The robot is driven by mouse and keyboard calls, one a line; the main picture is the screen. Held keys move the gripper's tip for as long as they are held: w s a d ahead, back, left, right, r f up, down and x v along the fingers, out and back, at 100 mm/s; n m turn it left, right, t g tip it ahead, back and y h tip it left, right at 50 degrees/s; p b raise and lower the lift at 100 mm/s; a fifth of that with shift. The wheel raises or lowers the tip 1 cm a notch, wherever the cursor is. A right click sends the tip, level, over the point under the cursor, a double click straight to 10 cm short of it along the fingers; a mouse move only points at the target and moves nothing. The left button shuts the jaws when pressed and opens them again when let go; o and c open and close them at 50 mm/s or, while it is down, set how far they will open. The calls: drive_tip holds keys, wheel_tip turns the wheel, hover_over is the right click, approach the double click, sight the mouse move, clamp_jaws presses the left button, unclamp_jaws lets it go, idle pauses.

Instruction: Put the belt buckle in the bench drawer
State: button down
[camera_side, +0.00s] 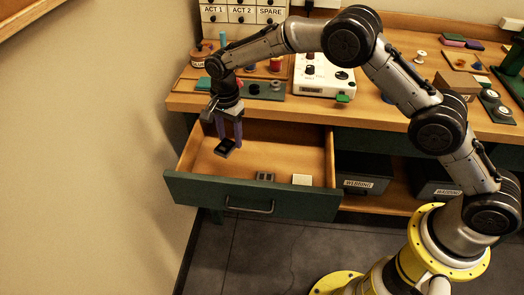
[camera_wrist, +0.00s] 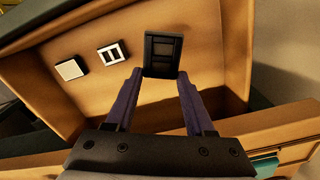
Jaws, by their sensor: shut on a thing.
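The belt buckle (camera_side: 228,148) is a dark, rectangular frame. My gripper (camera_side: 229,140) points down over the open bench drawer (camera_side: 205,161) and is shut on the buckle. In the wrist view the black buckle (camera_wrist: 163,52) sits at the tips of my two purple-grey fingers (camera_wrist: 159,75). The buckle is inside the drawer's outline, toward its left side in the side view. I cannot tell whether it touches the drawer floor. The drawer is pulled out, with a green front and a metal handle.
A grey slotted piece (camera_side: 265,176) and a pale square (camera_side: 302,180) lie in the drawer near its front. The bench top above holds a white control box (camera_side: 324,78), spools and small trays. Labelled dark bins (camera_side: 363,175) stand on the shelf right of the drawer.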

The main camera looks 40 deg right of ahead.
sight(234, 171)
wheel_tip(234, 171, down, 12)
drive_tip(key=shift+r, duration=0.1)
idle(0.5)
drive_tip(key=shift+c, duration=1.3)
unclamp_jaws()
wheel_tip(234, 171, up, 12)
drive_tip(key=shift+r, duration=0.1)
